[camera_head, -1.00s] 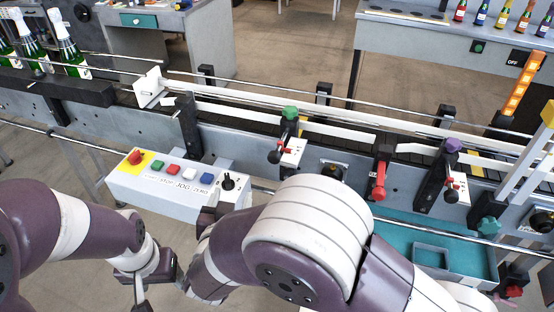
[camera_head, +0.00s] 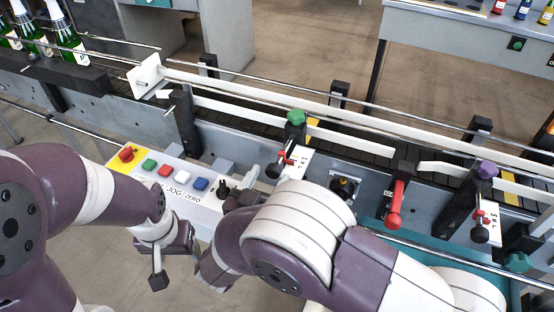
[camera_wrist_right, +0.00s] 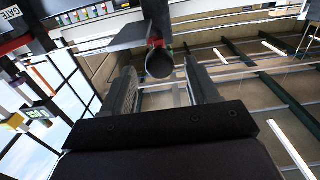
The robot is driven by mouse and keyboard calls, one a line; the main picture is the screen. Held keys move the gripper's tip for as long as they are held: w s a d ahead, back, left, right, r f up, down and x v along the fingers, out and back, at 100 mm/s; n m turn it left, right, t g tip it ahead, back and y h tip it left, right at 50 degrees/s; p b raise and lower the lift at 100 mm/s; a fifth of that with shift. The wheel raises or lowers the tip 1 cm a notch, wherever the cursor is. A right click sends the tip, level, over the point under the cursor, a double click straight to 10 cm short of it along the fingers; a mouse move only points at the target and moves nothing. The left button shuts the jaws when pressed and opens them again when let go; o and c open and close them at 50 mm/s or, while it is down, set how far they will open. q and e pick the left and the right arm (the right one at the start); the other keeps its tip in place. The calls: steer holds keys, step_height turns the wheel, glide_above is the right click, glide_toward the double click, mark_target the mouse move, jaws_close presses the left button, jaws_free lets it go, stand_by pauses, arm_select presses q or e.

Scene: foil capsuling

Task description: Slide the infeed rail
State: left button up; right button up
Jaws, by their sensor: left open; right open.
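White guide rails run along the conveyor; the near rail (camera_head: 240,111) passes behind a bracket with a green knob (camera_head: 296,117). That bracket carries a white scale plate (camera_head: 294,163), a small red lever and a black ball knob (camera_head: 272,171). My right gripper (camera_head: 252,180) is open just left of the ball knob, partly hidden by my arm. In the right wrist view a dark round knob (camera_wrist_right: 160,62) appears between and beyond the spread fingers (camera_wrist_right: 163,90); I cannot tell whether they touch it. My left gripper (camera_head: 165,262) hangs open and empty at lower left.
Further right are a red-handled clamp (camera_head: 396,200) and a purple-knob bracket (camera_head: 487,172). Green bottles (camera_head: 66,38) stand at the conveyor's left end.

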mark_target(271, 173)
steer(key=x, duration=0.3)
steer(key=shift+w+d, duration=0.1)
steer(key=shift+w, duration=0.15)
steer(key=shift+w+d, duration=0.25)
steer(key=shift+w, duration=0.45)
jaws_close()
steer(key=shift+s+a+r+p, duration=0.1)
steer(key=shift+s+p, duration=0.15)
steer(key=shift+p, duration=0.2)
steer(key=shift+s, duration=0.1)
jaws_free()
